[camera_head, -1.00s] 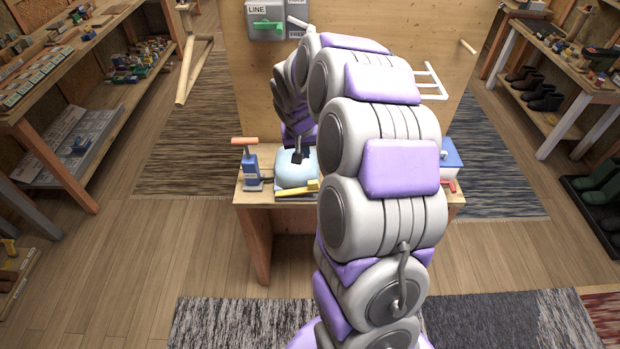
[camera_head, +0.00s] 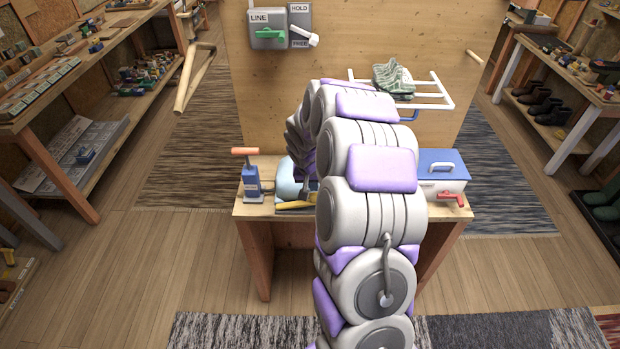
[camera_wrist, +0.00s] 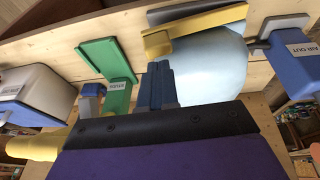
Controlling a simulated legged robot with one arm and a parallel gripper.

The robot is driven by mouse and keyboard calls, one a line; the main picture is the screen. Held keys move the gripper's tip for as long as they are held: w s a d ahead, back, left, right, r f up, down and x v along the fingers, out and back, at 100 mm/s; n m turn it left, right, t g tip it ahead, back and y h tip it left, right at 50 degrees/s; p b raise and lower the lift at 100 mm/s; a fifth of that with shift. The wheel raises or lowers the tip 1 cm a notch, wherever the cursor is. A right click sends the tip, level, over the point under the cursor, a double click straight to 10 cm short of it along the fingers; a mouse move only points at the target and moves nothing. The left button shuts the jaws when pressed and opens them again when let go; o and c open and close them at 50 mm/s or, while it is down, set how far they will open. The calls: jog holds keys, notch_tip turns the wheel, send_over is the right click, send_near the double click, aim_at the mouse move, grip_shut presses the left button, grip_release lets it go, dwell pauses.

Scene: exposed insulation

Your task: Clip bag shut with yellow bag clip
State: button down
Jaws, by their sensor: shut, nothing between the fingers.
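The light blue bag (camera_head: 287,181) lies on the small wooden bench, partly hidden by my arm. It also shows pale and rounded in the wrist view (camera_wrist: 210,70). The yellow bag clip (camera_head: 295,205) lies at the bag's near edge. In the wrist view the clip (camera_wrist: 195,30) has a yellow bar and a grey bar angled apart beside the bag; I cannot tell whether bag material lies between them. My gripper (camera_wrist: 160,72) is shut and empty, with its dark blue fingers close to the bag and clip. In the head view my arm mostly hides it.
A blue device labelled AIR OUT (camera_wrist: 298,58) stands beside the bag. On the other side are a green labelled part (camera_wrist: 108,72) and a white box with a blue lid (camera_head: 443,168). A red handle (camera_head: 451,197) is at the box's front. A wall panel rises behind.

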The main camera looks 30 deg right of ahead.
jog(key=shift+s+d+f, duration=0.1)
jog(key=shift+d+f, duration=0.1)
jog(key=shift+f, duration=0.45)
jog(key=shift+a, duration=0.2)
jog(key=shift+a, duration=0.1)
jog(key=shift+s, duration=0.1)
jog(key=shift+s+d+f, duration=0.15)
jog(key=shift+d+f, duration=0.05)
jog(key=shift+f, duration=0.05)
jog(key=d+f, duration=0.1)
jog(key=s+d+f+y+p, duration=0.1)
jog(key=shift+f+t, duration=0.35)
jog(key=shift+t, duration=0.05)
jog(key=shift+f, duration=0.15)
jog(key=shift+w+a, duration=0.1)
